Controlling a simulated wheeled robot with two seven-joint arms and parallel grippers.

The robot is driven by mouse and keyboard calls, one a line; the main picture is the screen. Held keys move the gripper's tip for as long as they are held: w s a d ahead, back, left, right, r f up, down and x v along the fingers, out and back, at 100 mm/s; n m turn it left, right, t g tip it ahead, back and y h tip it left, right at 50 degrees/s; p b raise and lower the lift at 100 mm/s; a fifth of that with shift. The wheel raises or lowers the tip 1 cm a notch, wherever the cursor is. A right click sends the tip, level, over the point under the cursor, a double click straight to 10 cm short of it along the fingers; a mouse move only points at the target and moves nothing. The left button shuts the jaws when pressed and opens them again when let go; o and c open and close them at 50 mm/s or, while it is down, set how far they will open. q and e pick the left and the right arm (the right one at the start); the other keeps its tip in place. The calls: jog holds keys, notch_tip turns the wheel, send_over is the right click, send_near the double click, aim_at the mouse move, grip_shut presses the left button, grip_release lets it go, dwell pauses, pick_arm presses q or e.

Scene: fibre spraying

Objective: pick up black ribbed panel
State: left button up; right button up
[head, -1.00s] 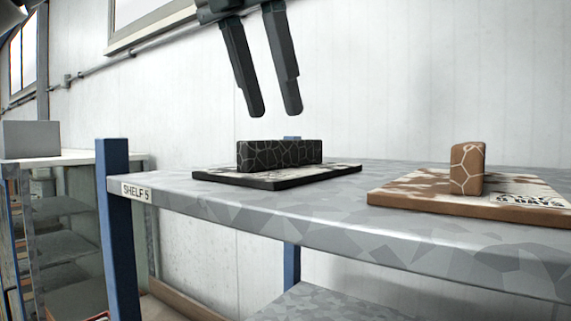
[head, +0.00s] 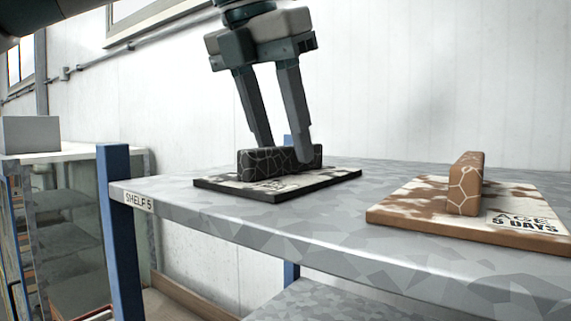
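The black ribbed panel (head: 277,184) lies flat on the grey shelf, with a dark edge and a pale blotched top. A black upright rib (head: 262,162) with white crack-like lines stands on it. My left gripper (head: 285,153) points down over this rib with its two fingers apart. One finger overlaps the front of the rib, and the other finger's tip is hidden behind it. I cannot tell whether either finger touches the rib. My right gripper is not in view.
A brown panel (head: 405,218) with a brown rib (head: 465,184) and "AGE 5 DAYS" lettering lies on the same shelf (head: 300,222) at right. A blue post (head: 119,232) stands at the shelf's left end. Bare shelf lies between the panels.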

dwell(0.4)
pick_arm(q)
grip_shut()
jog(key=shift+r, duration=0.2)
jog(key=shift+r+b, duration=0.45)
jog(key=shift+r, duration=0.25)
notch_tip(320, 180, up, 2)
jog(key=shift+d+r+b, duration=0.1)
jog(key=shift+r+b, duration=0.05)
jog(key=shift+b, duration=0.2)
jog(key=s+d+r+b, duration=0.1)
jog(key=s+d+r, duration=0.6)
jog(key=s, duration=0.1)
jog(key=shift+s+d+b, duration=0.3)
jog(key=shift+d+b, duration=0.1)
